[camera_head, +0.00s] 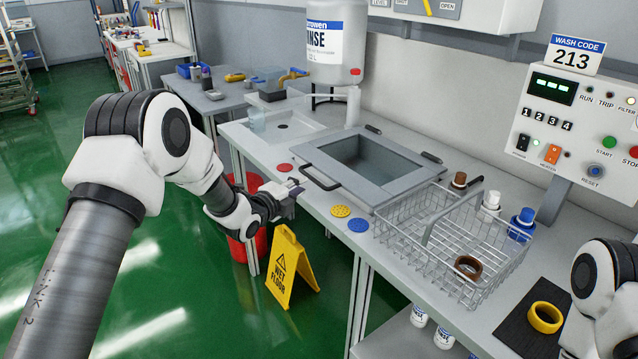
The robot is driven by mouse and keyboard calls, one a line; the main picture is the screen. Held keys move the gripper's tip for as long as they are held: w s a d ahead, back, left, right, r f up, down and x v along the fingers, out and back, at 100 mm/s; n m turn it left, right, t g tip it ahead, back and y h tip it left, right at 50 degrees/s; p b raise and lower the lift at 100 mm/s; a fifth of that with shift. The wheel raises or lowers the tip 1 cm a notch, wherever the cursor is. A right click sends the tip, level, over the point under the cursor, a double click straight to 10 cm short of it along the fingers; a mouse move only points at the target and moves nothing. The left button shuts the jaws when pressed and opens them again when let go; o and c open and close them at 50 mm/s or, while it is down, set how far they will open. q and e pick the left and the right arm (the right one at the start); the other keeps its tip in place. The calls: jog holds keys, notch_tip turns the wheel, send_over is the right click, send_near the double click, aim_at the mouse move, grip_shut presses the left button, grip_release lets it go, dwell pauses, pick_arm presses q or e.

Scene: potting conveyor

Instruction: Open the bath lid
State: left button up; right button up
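The bath (372,160) is set into the grey bench. Its flat grey lid frame (390,188) lies level on top, around a dark rectangular window or opening; I cannot tell whether it is glazed. A black bar handle (320,180) sticks out at the frame's near left edge, and dark hinge-like blocks (431,157) are on the far side. My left gripper (293,190) is just left of the handle, at the bench's front edge, apart from it. Its fingers are small and dark, so their opening is unclear. Only a link of my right arm shows at bottom right; its gripper is out of view.
A wire basket (425,233) with a brown ring (467,267) stands right of the bath. Yellow (341,211) and blue (358,225) discs lie in front. A control panel (580,125) is at right. A wet-floor sign (290,268) and red bucket (240,252) stand below the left arm.

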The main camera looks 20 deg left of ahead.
aim_at(312, 180)
pick_arm(q)
jog(key=x, duration=0.6)
jog(key=shift+w+d+f, duration=0.15)
jog(key=shift+w+d, duration=0.05)
jog(key=shift+d, duration=0.1)
jog(key=shift+w+f, duration=0.2)
jog(key=shift+w, duration=0.25)
jog(key=shift+d, duration=0.1)
grip_shut()
jog(key=shift+r+p, duration=0.1)
jog(key=shift+p, duration=0.2)
